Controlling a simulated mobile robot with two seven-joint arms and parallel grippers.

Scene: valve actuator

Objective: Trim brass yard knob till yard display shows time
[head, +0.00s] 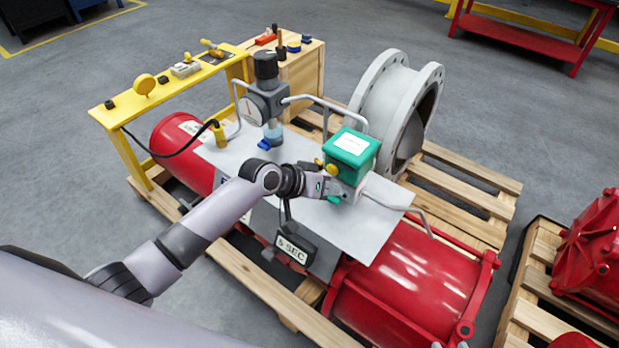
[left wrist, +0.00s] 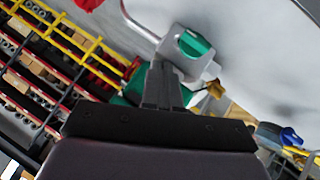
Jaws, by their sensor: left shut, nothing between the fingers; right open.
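A brass-yellow knob (head: 332,170) sits on the lower left side of the green-topped valve box (head: 350,148). My left gripper (head: 325,190) is just below and left of that knob, close to the grey valve body; contact cannot be told. In the left wrist view its fingers (left wrist: 162,85) are shut and empty, beside a grey block with a green insert (left wrist: 192,46). A small yellow part (left wrist: 215,89) shows to their right. A dark-framed display (head: 294,249) hangs below the plate and reads "5 SEC". My right gripper is not in view.
A grey plate (head: 382,220) lies over red cylinders (head: 415,285) on a wooden pallet. A gauge with a black-topped regulator (head: 265,95) stands left of the box. Bent grey tubes (head: 325,103) run around it. A yellow bench (head: 115,112) and grey flange (head: 385,98) stand behind.

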